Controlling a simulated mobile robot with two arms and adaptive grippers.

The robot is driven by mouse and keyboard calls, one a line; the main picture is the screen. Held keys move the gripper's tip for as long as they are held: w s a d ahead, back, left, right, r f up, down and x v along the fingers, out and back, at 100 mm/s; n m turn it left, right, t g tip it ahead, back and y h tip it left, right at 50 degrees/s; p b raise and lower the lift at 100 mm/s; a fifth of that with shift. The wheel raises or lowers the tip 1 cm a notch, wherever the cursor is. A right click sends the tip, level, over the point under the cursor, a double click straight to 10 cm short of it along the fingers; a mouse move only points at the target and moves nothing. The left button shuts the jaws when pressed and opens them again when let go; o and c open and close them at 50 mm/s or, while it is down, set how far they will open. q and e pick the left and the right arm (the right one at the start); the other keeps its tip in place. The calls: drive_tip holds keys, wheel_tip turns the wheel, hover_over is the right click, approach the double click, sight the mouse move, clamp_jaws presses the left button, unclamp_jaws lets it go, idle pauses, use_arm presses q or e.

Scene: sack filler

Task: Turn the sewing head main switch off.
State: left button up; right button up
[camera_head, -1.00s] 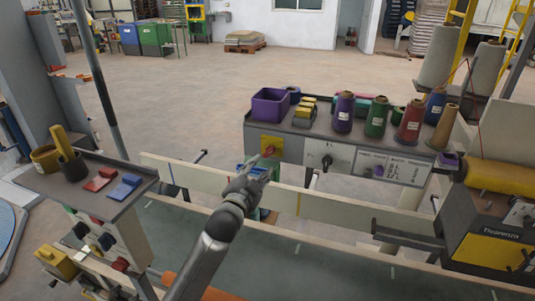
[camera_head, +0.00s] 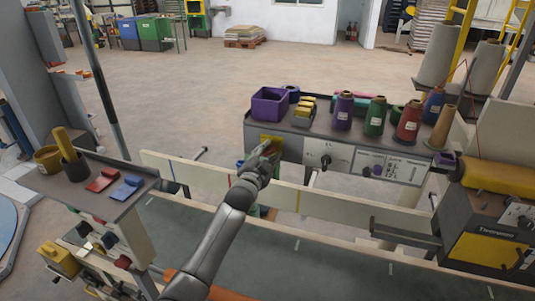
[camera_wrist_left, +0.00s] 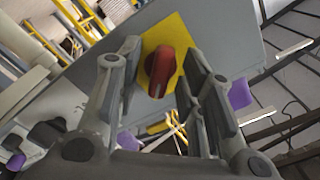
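The main switch is a red rotary knob (camera_wrist_left: 160,70) on a yellow plate (camera_wrist_left: 179,37), set in the front of the grey control panel (camera_head: 297,149). In the head view the yellow plate (camera_head: 271,141) shows, but my left gripper (camera_head: 264,153) covers most of the knob. In the left wrist view my left gripper (camera_wrist_left: 158,85) is open, with one finger on either side of the knob. I cannot tell whether the fingers touch it. My right gripper is not in view.
Thread cones, such as a green one (camera_head: 375,117), and a purple bin (camera_head: 270,104) stand on the panel's top. A black knob (camera_head: 326,160) is to the right of the switch. A pale rail (camera_head: 330,203) runs below. A small tray table (camera_head: 85,193) stands at left.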

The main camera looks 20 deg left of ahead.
use_arm(q)
drive_tip(key=shift+c, duration=0.2)
drive_tip(key=c, duration=0.7)
drive_tip(key=shift+n, duration=0.3)
drive_tip(key=n, duration=0.3)
drive_tip(key=shift+n, duration=0.3)
drive_tip(key=n, duration=0.4)
drive_tip(key=shift+n+b, duration=0.3)
drive_tip(key=shift+b, duration=0.05)
drive_tip(key=n, duration=0.4)
drive_tip(key=shift+n, duration=2.5)
